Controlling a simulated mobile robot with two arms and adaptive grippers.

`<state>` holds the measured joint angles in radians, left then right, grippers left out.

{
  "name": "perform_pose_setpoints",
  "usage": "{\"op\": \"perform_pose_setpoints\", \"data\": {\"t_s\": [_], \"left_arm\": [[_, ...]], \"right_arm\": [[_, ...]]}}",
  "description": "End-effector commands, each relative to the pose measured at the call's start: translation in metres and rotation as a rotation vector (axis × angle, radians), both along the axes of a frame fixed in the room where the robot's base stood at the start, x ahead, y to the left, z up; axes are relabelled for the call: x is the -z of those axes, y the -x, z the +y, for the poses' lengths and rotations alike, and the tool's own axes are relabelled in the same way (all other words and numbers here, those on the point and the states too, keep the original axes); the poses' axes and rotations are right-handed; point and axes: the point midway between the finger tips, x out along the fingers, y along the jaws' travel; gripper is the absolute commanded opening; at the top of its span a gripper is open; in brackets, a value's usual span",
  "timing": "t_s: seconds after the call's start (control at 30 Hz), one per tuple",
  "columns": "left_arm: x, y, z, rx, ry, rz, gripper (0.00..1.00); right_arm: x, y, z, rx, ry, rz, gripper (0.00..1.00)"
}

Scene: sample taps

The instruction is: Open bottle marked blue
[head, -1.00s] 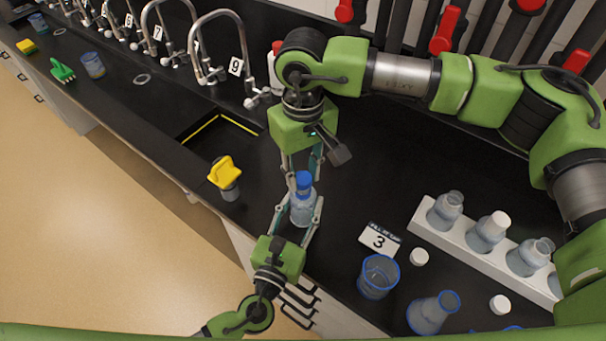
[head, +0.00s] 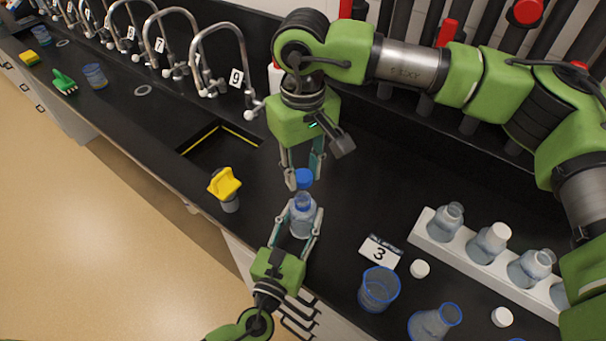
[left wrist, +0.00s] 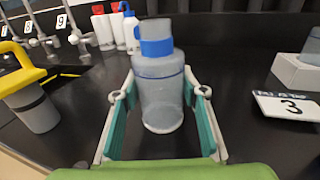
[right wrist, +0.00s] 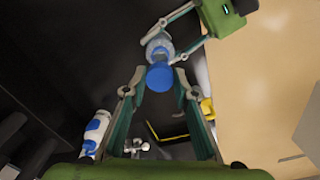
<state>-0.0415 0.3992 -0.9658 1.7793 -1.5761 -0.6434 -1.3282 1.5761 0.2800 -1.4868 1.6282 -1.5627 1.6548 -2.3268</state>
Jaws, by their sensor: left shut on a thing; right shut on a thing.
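A clear bottle with a blue band on its neck (head: 302,219) stands upright on the black bench; it also fills the middle of the left wrist view (left wrist: 160,95). My left gripper (head: 300,222) is shut around its body from the front. A blue cap (head: 304,177) is just above the bottle's open neck, held between the fingertips of my right gripper (head: 304,172). The cap also shows in the right wrist view (right wrist: 160,76), with the bottle (right wrist: 159,46) beyond it. In the left wrist view the neck top is clear of any cap.
A yellow-topped container (head: 225,185) stands left, near the sink (head: 215,145). A white rack (head: 470,255) of bottles, a number 3 card (head: 380,251), a blue-rimmed beaker (head: 379,289), a flask (head: 434,322) and loose white caps (head: 420,268) are to the right.

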Motion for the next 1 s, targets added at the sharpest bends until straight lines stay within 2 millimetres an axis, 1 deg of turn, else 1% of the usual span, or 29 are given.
{"op": "perform_pose_setpoints", "data": {"t_s": [0.03, 0.07, 0.1, 0.13, 0.47, 0.57, 0.67, 1.0], "left_arm": [[0.000, 0.000, 0.000, 0.000, 0.000, 0.001, 0.00], [0.000, 0.000, 0.000, 0.000, 0.000, 0.001, 0.41], [0.000, 0.000, 0.000, 0.000, 0.000, 0.001, 0.52], [0.000, 0.000, 0.000, 0.000, 0.000, 0.001, 0.58], [0.000, 0.001, 0.000, 0.000, 0.000, 0.000, 0.58], [0.001, 0.006, 0.002, 0.000, -0.002, 0.002, 0.58], [0.001, 0.019, 0.007, 0.000, -0.001, 0.003, 0.58], [0.001, 0.086, 0.031, 0.001, -0.002, 0.005, 0.58]], "right_arm": [[0.000, 0.000, 0.000, 0.000, 0.000, 0.000, 0.01], [0.000, 0.000, 0.000, 0.000, 0.000, 0.000, 0.01], [0.001, 0.000, 0.000, 0.000, 0.000, 0.000, 0.01], [0.001, 0.000, 0.000, 0.000, 0.000, 0.000, 0.01], [0.001, 0.000, 0.000, 0.000, 0.001, 0.001, 0.01], [0.001, 0.000, 0.000, 0.000, 0.001, 0.001, 0.01], [0.001, 0.000, 0.000, 0.000, 0.001, 0.001, 0.01], [0.001, 0.000, 0.000, 0.000, 0.001, 0.001, 0.01]]}}
